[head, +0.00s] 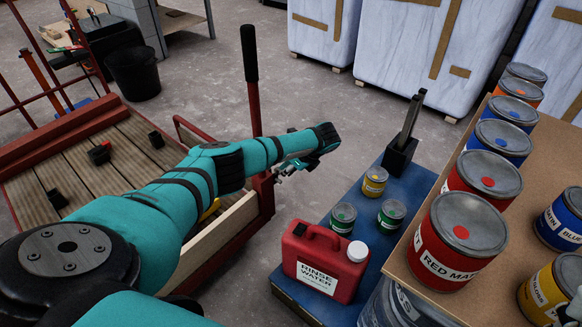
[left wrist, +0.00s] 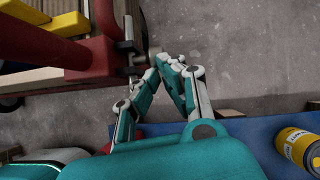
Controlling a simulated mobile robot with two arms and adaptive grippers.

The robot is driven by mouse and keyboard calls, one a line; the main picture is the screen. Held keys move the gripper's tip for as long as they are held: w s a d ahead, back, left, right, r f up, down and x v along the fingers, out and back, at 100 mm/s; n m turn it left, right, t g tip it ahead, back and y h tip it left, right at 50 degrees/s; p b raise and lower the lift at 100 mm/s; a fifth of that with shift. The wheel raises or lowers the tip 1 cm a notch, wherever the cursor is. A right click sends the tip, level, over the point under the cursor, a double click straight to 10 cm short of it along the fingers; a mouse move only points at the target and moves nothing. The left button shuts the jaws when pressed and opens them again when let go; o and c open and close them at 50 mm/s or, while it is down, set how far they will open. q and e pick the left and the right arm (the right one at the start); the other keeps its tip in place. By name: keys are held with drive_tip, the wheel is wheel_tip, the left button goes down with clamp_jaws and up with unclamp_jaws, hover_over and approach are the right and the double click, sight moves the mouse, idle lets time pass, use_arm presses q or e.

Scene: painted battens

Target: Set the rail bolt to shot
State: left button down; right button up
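My left gripper (head: 292,166) reaches out beside the red corner post of the cart (head: 262,192) in the head view. In the left wrist view its two fingers (left wrist: 166,66) come together at the tips, with nothing clearly seen between them. A small grey metal fitting, seemingly the rail bolt (left wrist: 128,45), sits on the cart's red end in that view. The fingertips are just right of it; whether they touch it I cannot tell. The bolt's position is not clear, and the arm hides much of it in the head view. My right gripper is not in view.
A blue platform (head: 358,204) right of the cart carries a red rinse water can (head: 318,262), small paint tins and a dark upright holder (head: 400,155). Large paint cans line a brown board (head: 410,258) at right. A black bucket (head: 133,74) stands behind. Bare floor lies beyond the gripper.

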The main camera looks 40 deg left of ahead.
use_arm(q)
drive_tip(key=shift+s+f, duration=0.15)
drive_tip(key=v, duration=1.2)
drive_tip(key=shift+w, duration=0.2)
drive_tip(key=shift+r, duration=0.2)
